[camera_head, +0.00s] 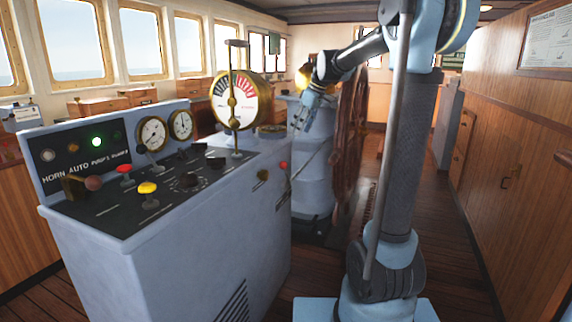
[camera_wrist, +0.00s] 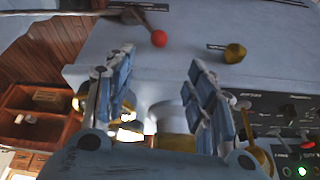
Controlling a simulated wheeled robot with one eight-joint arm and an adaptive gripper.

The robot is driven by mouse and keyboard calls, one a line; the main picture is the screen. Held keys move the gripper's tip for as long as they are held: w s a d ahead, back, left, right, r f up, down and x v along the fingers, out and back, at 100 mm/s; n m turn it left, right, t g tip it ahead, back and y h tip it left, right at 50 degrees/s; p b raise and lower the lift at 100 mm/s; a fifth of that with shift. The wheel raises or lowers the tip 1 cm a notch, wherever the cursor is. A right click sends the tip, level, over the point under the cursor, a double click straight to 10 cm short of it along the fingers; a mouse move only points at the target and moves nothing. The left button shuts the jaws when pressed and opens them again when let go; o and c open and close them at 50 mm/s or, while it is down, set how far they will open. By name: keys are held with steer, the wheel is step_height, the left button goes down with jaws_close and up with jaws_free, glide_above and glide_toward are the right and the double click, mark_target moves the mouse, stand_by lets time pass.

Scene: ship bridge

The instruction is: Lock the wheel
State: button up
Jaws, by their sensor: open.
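The brown wooden ship's wheel (camera_head: 347,140) stands upright behind the console, partly hidden by my arm in the head view. A red ball knob (camera_head: 283,165) sits on the console side facing the wheel, with a thin rod beside it. The red knob (camera_wrist: 159,39) also shows in the wrist view, beyond the fingertips, with a dark lever (camera_wrist: 128,14) beside it. My gripper (camera_head: 299,122) is above and beyond the knob, near the wheel. In the wrist view, my gripper (camera_wrist: 160,62) has its fingers spread apart with nothing held between them. The label by the knob is unreadable.
The grey console (camera_head: 200,235) carries gauges, switches and a brass telegraph dial (camera_head: 234,102). A brass knob (camera_head: 263,175) is on its side, left of the red knob. A grey pedestal (camera_head: 312,170) stands by the wheel. The floor along the wood-panelled right wall is clear.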

mark_target(285, 162)
steer(key=x, duration=1.7)
steer(key=shift+w+a+f, duration=0.1)
steer(key=shift+w+a, duration=0.15)
jaws_close()
